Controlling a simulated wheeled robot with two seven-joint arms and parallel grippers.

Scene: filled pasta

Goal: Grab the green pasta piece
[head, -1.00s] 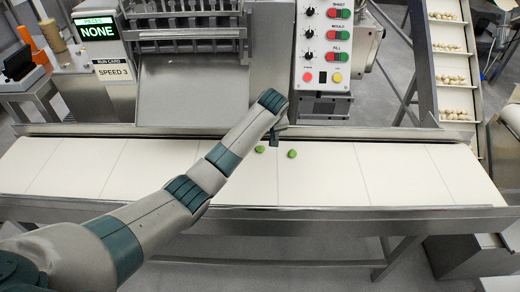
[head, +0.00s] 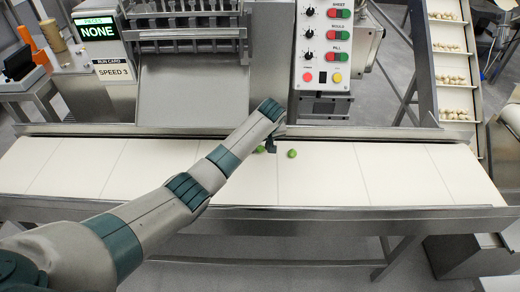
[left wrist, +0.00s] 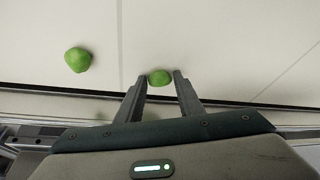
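Two green pasta pieces lie on the white belt (head: 400,175). The left one (head: 259,149) is partly covered by my left gripper (head: 271,146) in the head view. The right one (head: 292,153) lies a short way to the right, clear of the gripper. In the left wrist view my left gripper (left wrist: 161,76) is open, with one green piece (left wrist: 159,77) between its fingertips and a visible gap on each side. The other green piece (left wrist: 77,60) lies off to the left there. My right gripper is not in view.
A metal rail (head: 400,133) runs along the belt's far side. Behind it stand a steel machine (head: 195,85) and a control box (head: 322,50) with coloured buttons. A sloped conveyor (head: 450,60) carries pale pieces at the right. The belt is otherwise clear.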

